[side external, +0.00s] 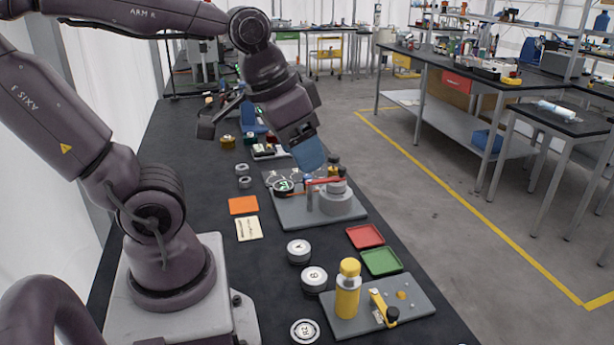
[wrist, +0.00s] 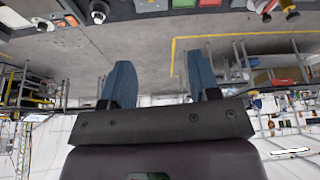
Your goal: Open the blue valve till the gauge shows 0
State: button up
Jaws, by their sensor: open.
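The gauge (side external: 284,186) is a round dial with a dark and green face on a grey board (side external: 290,215). Its reading is too small to tell. A small blue part (side external: 307,176), perhaps the blue valve, shows just behind a red lever (side external: 323,182); most of it is hidden. My gripper (side external: 309,165) hangs above the back of this board, its blue finger apart from the lever as far as I can tell. In the wrist view my gripper (wrist: 161,75) has its two blue fingers spread with nothing between them.
A grey cylinder (side external: 337,201) stands on the board beside the lever. Red (side external: 365,237) and green (side external: 381,262) trays, white-topped discs (side external: 298,251) and a yellow bottle (side external: 348,290) are nearer. An orange tile (side external: 243,205) lies left. Small items crowd behind the board.

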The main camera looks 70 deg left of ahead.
jog(key=w+a+f+m, duration=0.3)
jog(key=a+f+m, duration=0.3)
jog(key=a+m, duration=0.7)
jog(key=w+a+f+m, duration=0.3)
jog(key=a+f+m, duration=0.3)
jog(key=a+m, duration=0.6)
jog(key=w+a+f+m, duration=0.2)
jog(key=a+f+m, duration=0.4)
jog(key=a+m, duration=0.7)
jog(key=w+a+f+n, duration=0.1)
jog(key=f, duration=0.2)
jog(key=w+a+f+n, duration=0.1)
jog(key=w+f, duration=0.1)
jog(key=f, duration=0.2)
jog(key=w+a+f+n+y, duration=0.1)
jog(key=w+a+f, duration=0.1)
jog(key=f, duration=0.2)
jog(key=shift+f, duration=0.1)
jog(key=shift+s, duration=0.1)
jog(key=c, duration=0.9)
